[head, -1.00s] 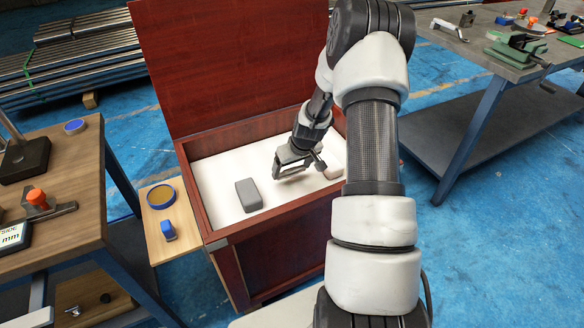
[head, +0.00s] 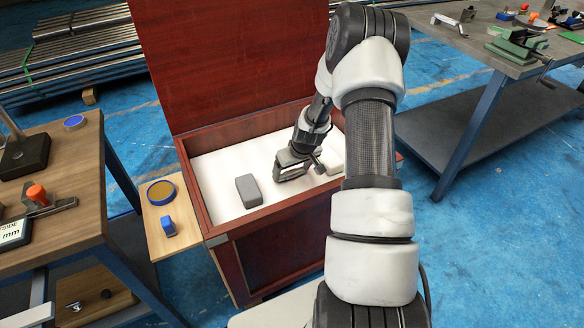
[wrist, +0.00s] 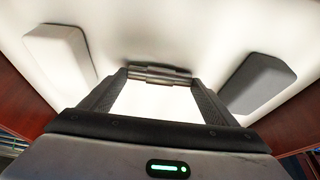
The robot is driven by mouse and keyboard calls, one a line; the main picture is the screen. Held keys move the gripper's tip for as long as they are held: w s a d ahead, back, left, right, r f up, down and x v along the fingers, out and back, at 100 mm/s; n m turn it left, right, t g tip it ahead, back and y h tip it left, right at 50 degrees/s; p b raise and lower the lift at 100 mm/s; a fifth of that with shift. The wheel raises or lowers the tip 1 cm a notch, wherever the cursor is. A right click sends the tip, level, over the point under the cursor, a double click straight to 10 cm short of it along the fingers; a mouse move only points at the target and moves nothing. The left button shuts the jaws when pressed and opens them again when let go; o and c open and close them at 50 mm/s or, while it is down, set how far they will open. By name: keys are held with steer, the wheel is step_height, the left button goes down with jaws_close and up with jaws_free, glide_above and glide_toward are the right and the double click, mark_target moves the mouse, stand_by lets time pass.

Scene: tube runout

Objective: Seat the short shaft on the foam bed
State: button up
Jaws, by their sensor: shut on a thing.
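The short shaft (wrist: 160,75) is a stepped grey metal piece. In the wrist view it lies crosswise between the fingertips of my gripper (wrist: 160,78), which is shut on it. The white foam bed (head: 222,170) lines the inside of a dark red wooden chest. In the head view my gripper (head: 291,172) is low over the right half of the bed; the shaft is hard to make out there. I cannot tell whether the shaft touches the foam.
A dark grey block (head: 248,191) lies on the bed left of my gripper; a pale block (wrist: 58,50) lies on the other side. The chest's raised lid (head: 230,65) stands behind, and its walls (head: 250,222) surround the bed. A side shelf (head: 180,238) holds blue items.

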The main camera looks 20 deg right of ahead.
steer(key=o, duration=1.4)
steer(key=p+v, duration=0.5)
steer(key=v, duration=1.2)
steer(key=s+a+r+n, duration=0.1)
steer(key=s+a+r, duration=0.3)
steer(key=a+r, duration=0.6)
steer(key=s+a+r+n, duration=0.1)
steer(key=s+a+r, duration=0.3)
steer(key=a+r, duration=0.55)
steer(key=s+d+r+m+t, duration=0.1)
steer(key=s+r, duration=0.3)
steer(key=s, duration=0.4)
steer(key=s+d+r+m, duration=0.1)
steer(key=s+r, duration=0.3)
steer(key=s, duration=0.4)
step_height(320, 180, up, 23)
steer(key=p, duration=2.3)
steer(key=shift+d, duration=0.15)
